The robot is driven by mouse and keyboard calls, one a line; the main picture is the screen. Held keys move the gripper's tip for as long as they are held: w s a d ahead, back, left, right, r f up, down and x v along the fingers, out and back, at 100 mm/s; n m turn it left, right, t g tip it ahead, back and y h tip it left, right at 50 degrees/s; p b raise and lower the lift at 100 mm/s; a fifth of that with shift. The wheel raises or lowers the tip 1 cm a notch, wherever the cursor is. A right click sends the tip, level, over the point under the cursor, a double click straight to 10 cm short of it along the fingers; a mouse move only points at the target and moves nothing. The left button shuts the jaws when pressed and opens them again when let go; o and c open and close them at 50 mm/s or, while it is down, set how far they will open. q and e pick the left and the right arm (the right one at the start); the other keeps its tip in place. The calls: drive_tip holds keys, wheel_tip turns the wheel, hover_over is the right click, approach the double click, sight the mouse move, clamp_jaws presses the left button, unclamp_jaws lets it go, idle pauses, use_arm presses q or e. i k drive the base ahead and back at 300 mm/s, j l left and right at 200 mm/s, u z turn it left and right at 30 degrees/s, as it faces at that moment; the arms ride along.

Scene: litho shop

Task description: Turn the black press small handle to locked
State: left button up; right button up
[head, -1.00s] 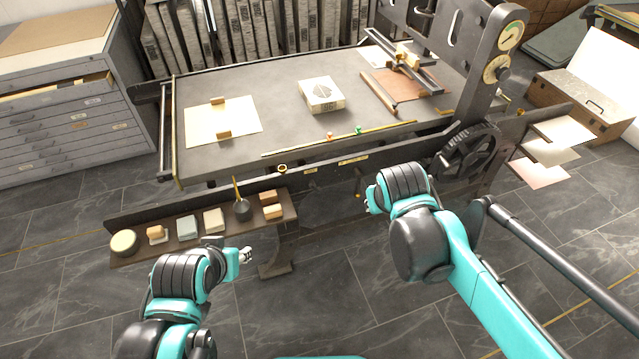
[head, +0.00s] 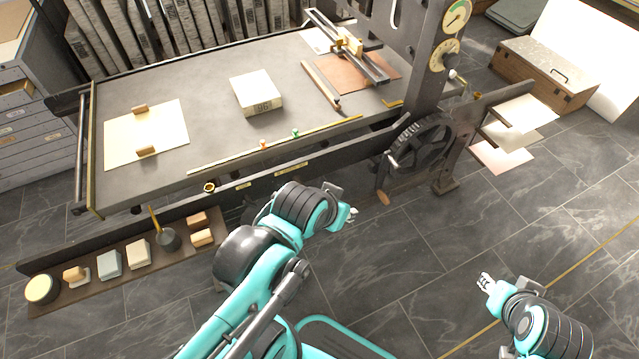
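The black press (head: 405,110) fills the upper middle of the head view, with a spoked wheel (head: 428,148) on its near side. A pale small handle (head: 393,162) shows at the wheel's left edge, and a wooden-gripped crank (head: 383,198) hangs below it. A light knob (head: 452,74) is on the column. I cannot tell which is the small handle to lock. My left gripper (head: 349,213) is left of and below the crank, apart from it. My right gripper (head: 486,283) is over the floor at lower right, well clear of the press. Neither visibly holds anything; their finger openings are unclear.
The press bed (head: 215,115) carries a paper sheet (head: 145,137) and a white block (head: 256,93). A shelf (head: 97,284) with several small items runs along the lower left. Paper sheets (head: 505,152) and a wooden box (head: 545,75) are at right. Floor between my arms is clear.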

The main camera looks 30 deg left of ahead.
sight(248, 202)
drive_tip(key=i+l+z, duration=0.2)
drive_tip(key=i+z, duration=0.2)
drive_tip(key=i+l+z, duration=0.1)
drive_tip(key=i+z, duration=0.3)
drive_tip(key=i+u, duration=0.25)
drive_tip(key=u, duration=0.2)
drive_tip(key=i+l+u, duration=0.1)
drive_tip(key=i+u, duration=0.4)
drive_tip(key=u, duration=0.8)
drive_tip(key=i+l+u, duration=0.1)
drive_tip(key=u, duration=0.4)
drive_tip(key=l+u, duration=0.1)
drive_tip(key=u, duration=0.35)
drive_tip(key=i+l+u, duration=0.1)
drive_tip(key=u, duration=0.35)
